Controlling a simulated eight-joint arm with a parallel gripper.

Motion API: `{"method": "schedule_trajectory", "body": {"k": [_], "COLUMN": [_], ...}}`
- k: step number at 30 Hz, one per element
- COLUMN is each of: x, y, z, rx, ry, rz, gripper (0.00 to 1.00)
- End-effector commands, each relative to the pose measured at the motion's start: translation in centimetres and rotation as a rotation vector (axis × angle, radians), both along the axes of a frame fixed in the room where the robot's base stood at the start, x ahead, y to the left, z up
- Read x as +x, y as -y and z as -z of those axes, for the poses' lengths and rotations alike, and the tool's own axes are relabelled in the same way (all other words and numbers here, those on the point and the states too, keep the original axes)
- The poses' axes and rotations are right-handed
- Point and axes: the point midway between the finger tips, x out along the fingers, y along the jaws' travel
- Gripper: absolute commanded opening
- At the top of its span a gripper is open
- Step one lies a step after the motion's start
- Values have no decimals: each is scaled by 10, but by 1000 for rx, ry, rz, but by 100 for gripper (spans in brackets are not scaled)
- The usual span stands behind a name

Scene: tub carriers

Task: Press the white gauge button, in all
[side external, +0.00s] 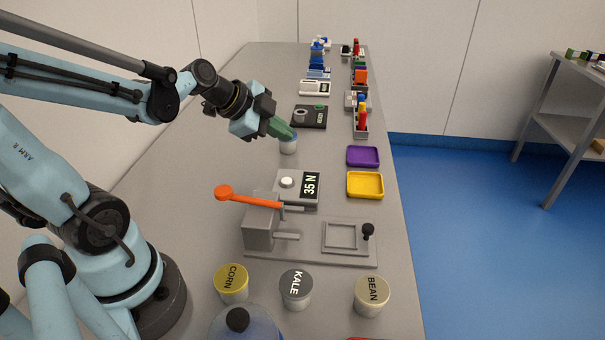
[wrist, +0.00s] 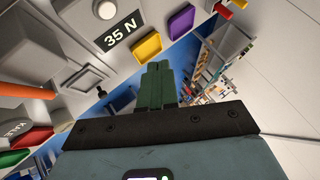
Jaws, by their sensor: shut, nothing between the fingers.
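The white gauge button (side external: 287,182) sits on the left part of a grey gauge box (side external: 282,198) whose dark display reads 35 N. The button also shows at the top of the wrist view (wrist: 105,9), left of the display (wrist: 120,31). My gripper (side external: 291,136) has its green fingers shut together and empty. The closed fingers also show in the wrist view (wrist: 157,82).
An orange-handled lever press (side external: 262,228) stands just nearer than the gauge box. Purple (side external: 363,156) and yellow (side external: 365,185) trays lie to its right. CORN (side external: 231,290), KALE (side external: 296,297) and BEAN (side external: 370,302) tubs stand at the front. A black unit (side external: 309,121) lies farther back.

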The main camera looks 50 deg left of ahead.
Motion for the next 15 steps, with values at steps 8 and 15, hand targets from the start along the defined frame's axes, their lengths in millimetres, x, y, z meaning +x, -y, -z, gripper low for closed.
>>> {"method": "schedule_trajectory", "body": {"k": [8, 15], "x": [0, 1], "y": [0, 0], "z": [3, 22], "rx": [-1, -1], "ry": [-1, -1], "rz": [0, 0], "gripper": [0, 0]}}
